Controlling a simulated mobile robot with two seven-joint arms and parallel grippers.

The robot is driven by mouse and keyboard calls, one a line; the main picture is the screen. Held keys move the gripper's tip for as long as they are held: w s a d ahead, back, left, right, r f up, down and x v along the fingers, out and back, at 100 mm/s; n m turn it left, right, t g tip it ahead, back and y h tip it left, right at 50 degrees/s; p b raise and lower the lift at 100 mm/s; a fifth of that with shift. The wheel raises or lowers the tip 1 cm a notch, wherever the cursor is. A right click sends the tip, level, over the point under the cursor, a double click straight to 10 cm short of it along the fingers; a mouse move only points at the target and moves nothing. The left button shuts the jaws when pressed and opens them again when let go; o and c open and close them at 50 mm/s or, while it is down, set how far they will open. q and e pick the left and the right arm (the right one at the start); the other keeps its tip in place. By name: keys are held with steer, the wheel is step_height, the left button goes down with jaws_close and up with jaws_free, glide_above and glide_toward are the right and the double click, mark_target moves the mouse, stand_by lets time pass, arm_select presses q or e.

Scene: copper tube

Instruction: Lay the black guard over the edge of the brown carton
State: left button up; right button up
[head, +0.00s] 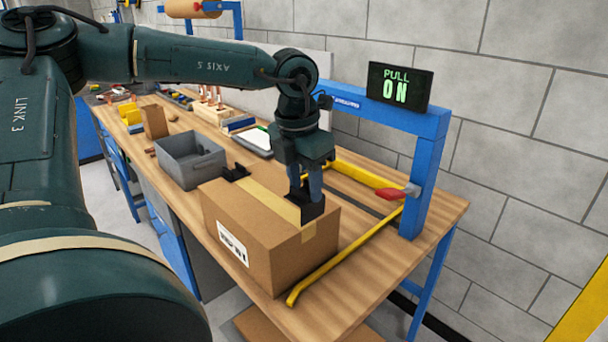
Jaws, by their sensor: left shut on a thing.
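The closed brown carton (268,251) stands on the wooden bench, with a tape strip along its top and a white label on its front. My left gripper (306,192) points down above the carton's right end and is shut on a black guard (312,209). That guard is at the carton's top, close to the back right edge; I cannot tell whether it touches the carton. A second black piece (236,173) sits at the carton's top edge at the far left end. My right gripper is not in view.
A yellow bar frame (341,262) with a red handle (389,194) runs beside the carton's right end. A blue post (425,175) carries a "PULL ON" sign (400,87). A grey bin (190,158) stands left of the carton, with small goods beyond.

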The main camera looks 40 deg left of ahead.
mark_target(304, 205)
arm_select(q)
steer(key=shift+f, duration=0.25)
steer(key=shift+f+b, duration=0.3)
steer(key=shift+f, duration=0.1)
steer(key=shift+f+b, duration=0.45)
steer(key=shift+f, duration=0.45)
steer(key=shift+f+b, duration=0.55)
steer(key=shift+f, duration=0.55)
steer(key=shift+a+f+b, duration=0.15)
steer(key=shift+f+b, duration=0.1)
steer(key=shift+b, duration=0.15)
steer(key=shift+a, duration=0.1)
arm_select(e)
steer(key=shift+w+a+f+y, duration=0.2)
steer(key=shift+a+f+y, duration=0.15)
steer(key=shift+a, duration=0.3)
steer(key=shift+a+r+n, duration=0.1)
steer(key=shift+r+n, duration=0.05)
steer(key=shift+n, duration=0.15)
arm_select(q)
steer(key=shift+a+f+b, duration=0.1)
steer(key=shift+b, duration=0.45)
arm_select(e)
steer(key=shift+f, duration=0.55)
